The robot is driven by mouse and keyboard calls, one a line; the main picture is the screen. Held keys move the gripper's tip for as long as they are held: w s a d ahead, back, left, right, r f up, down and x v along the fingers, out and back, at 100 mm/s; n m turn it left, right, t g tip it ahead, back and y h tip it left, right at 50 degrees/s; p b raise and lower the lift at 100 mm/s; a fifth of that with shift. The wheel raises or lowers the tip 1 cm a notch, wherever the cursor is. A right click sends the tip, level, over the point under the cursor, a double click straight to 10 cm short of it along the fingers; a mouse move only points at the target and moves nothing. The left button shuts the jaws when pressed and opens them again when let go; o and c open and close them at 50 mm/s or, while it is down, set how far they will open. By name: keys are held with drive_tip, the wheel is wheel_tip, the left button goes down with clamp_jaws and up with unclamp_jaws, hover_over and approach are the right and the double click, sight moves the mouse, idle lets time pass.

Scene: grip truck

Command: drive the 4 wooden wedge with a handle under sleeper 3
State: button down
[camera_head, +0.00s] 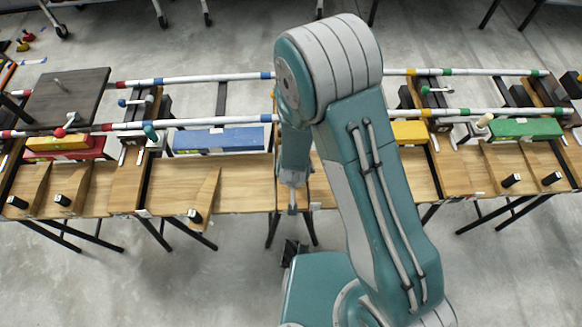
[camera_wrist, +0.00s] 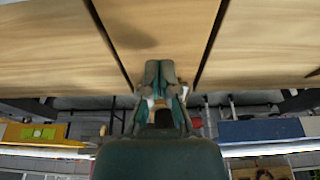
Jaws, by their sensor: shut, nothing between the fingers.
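Several wooden wedges with black handles lie on the table boards in the head view: two near the red block, one (camera_head: 206,199) in front of the blue block, two (camera_head: 545,160) in front of the green block. No sleeper number is readable. The third block from the left is yellow (camera_head: 409,131), partly hidden by my arm; yellow also shows at left in the wrist view (camera_wrist: 36,133).
White rails (camera_head: 190,122) with coloured bands run across above the blocks. The red block (camera_head: 75,152), blue block (camera_head: 222,139) and green block (camera_head: 526,129) sit below them. A dark square plate (camera_head: 65,95) is at left. Bare board (camera_head: 250,185) lies left of my gripper.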

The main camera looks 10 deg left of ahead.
drive_tip(key=w, duration=0.1)
drive_tip(key=f, duration=0.1)
drive_tip(key=w, duration=0.1)
drive_tip(key=shift+w+a+f, duration=0.25)
drive_tip(key=shift+w+a, duration=0.3)
drive_tip(key=shift+w, duration=0.6)
